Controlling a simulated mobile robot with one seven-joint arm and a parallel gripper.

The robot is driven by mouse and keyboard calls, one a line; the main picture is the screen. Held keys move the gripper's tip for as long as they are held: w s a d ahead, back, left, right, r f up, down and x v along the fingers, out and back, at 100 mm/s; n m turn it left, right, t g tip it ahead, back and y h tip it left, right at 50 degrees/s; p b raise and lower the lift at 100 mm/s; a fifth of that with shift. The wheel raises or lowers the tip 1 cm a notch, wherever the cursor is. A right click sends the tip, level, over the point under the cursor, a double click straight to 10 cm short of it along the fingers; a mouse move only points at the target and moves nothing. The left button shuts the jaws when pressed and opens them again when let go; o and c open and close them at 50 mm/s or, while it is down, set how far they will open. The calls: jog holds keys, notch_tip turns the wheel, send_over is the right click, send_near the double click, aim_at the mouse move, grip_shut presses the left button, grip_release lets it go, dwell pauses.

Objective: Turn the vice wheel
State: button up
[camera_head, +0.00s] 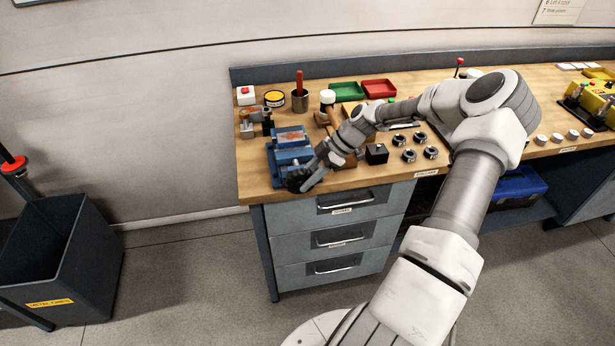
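The blue vice (281,169) stands on the workbench near its front left corner, with a reddish-brown piece lying on its top. A dark round part, which looks like the vice wheel (297,184), is at the vice's front, close to the bench's front edge. My gripper (312,172) reaches in from the right and is right at the wheel. It overlaps the wheel in this view, so I cannot tell whether it touches it. The fingers are small and dark against the dark wheel, and their opening does not show.
The wooden workbench (255,188) has grey drawers below. A tool cup (300,102), a yellow tin (274,98), green (347,91) and red trays (379,88) stand behind the vice. A small black box (376,153) and several dark rings lie to the right. A dark bin (60,250) stands left.

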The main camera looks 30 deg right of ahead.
jog(key=shift+d, duration=0.1)
jog(key=b+v, duration=0.1)
jog(key=v, duration=1.6)
jog(key=shift+r, duration=0.15)
